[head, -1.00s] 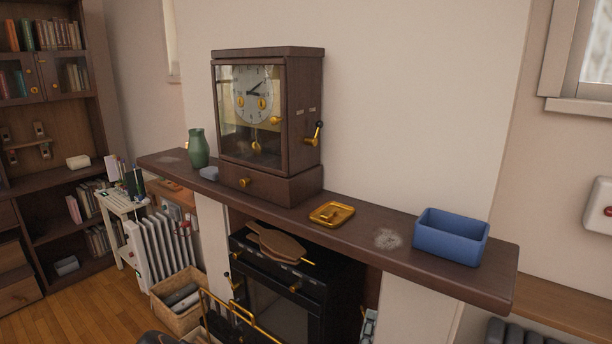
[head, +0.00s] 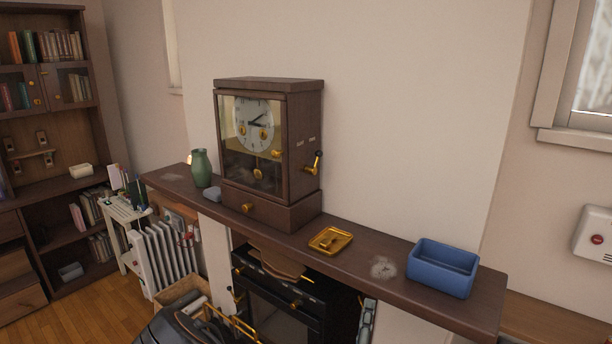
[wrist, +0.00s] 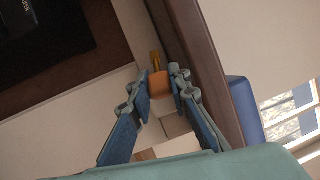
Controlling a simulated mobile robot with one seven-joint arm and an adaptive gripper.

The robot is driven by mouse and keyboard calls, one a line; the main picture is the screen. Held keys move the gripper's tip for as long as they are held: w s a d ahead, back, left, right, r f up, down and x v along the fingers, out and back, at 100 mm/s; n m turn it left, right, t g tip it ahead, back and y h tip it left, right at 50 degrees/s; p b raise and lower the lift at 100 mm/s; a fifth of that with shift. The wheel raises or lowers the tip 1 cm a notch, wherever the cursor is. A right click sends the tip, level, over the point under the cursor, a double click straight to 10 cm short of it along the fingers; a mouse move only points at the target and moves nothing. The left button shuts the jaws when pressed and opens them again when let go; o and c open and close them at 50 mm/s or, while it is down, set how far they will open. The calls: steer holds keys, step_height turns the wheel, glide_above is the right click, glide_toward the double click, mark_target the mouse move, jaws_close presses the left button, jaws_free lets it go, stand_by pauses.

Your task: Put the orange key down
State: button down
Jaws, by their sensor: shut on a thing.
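In the wrist view the orange key (wrist: 159,84) is held between the tips of my gripper (wrist: 160,92), which is shut on its orange head. A thin brass shaft points away from the fingers. The dark wooden mantel shelf (head: 390,294) runs across the head view. In the wrist view its dark edge (wrist: 205,65) runs past the fingertips; I cannot tell the gap between key and shelf.
On the shelf stand a green vase (head: 201,168), a grey lump (head: 212,194), a wooden clock (head: 303,150), a brass tray (head: 348,236) with a small brass piece, and a blue box (head: 440,280). A pale dusty patch (head: 383,267) lies between tray and box. A black stove (head: 300,320) is below.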

steer(key=y, duration=0.1)
steer(key=w+n+y, duration=0.1)
steer(key=n+y, duration=0.1)
steer(key=shift+w+a+f+t+y, duration=0.1)
steer(key=shift+w+f+t+y, duration=0.2)
steer(key=shift+y, duration=0.1)
steer(key=shift+w+a+f+n+y, duration=0.1)
steer(key=shift+n+y, duration=0.25)
steer(key=shift+y, duration=0.15)
steer(key=shift+w+a+f+n+y, duration=0.1)
steer(key=shift+n+y, duration=0.25)
steer(key=shift+y, duration=0.15)
steer(key=shift+s, duration=0.2)
